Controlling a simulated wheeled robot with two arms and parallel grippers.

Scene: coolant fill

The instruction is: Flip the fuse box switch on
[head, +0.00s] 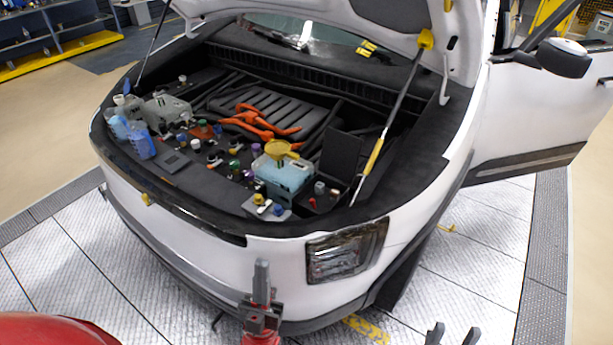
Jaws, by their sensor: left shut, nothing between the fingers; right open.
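What looks like the fuse box (325,204) is at the front right of the open engine bay, behind the headlight. Its dark lid (341,156) stands raised. Small grey and dark parts show inside it, one with a red mark; the switch and its position are too small to tell. My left gripper (262,275) is shut and empty, pointing up in front of the bumper, lower and left of the fuse box. My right gripper (453,336) is open and empty at the bottom edge, right of the car's front; only its fingertips show.
A pale blue tank (284,176) with a yellow funnel (281,149) stands just left of the fuse box. A hood strut (383,135) with a yellow sleeve rises at its right. Blue bottles (140,140) stand at the bay's left. The raised hood (330,12) overhangs the back.

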